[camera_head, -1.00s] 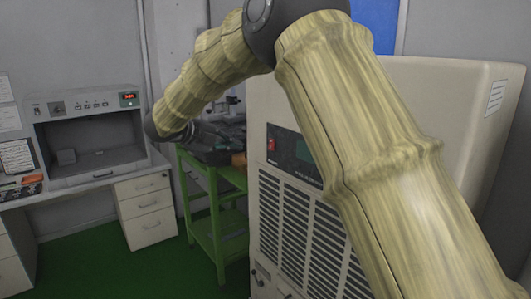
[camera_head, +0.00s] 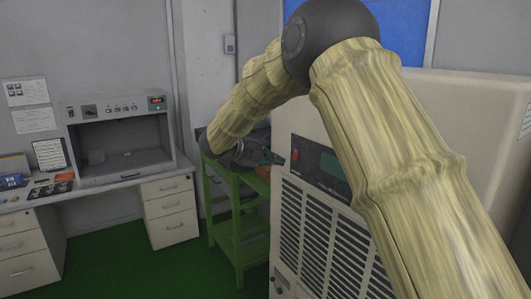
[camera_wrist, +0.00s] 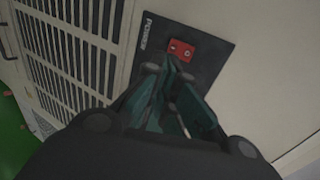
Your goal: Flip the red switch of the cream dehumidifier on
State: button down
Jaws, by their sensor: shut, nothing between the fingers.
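The cream dehumidifier (camera_head: 400,100) stands at the right in the head view, partly hidden behind my arm. Its dark control panel (camera_head: 333,187) carries a small greenish display and the red switch (camera_head: 295,155) at the panel's left end. In the wrist view the red switch (camera_wrist: 181,49) sits on the black panel (camera_wrist: 208,60) beside a "POWER" label. My gripper (camera_wrist: 172,66) is shut and empty, its dark green fingertips just below the switch in that view; I cannot tell whether they touch it. In the head view my gripper (camera_head: 278,158) is just left of the switch.
A green metal stand (camera_head: 238,215) is beside the dehumidifier, under my gripper. A grey hooded unit (camera_head: 120,135) sits on the white desk at the left, with drawers (camera_head: 170,210) below. Dehumidifier vents (camera_head: 318,240) lie below the panel. Green floor is clear in front of the desk.

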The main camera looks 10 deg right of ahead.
aim_at(296, 155)
jog(key=p+x, duration=0.1)
jog(key=x, duration=0.1)
jog(key=p+x, duration=0.1)
jog(key=x, duration=0.1)
jog(key=r+x, duration=0.1)
jog(key=x, duration=0.1)
jog(key=shift+w+d+p, duration=0.1)
jog(key=shift+d+p, duration=0.3)
jog(key=shift+d, duration=0.05)
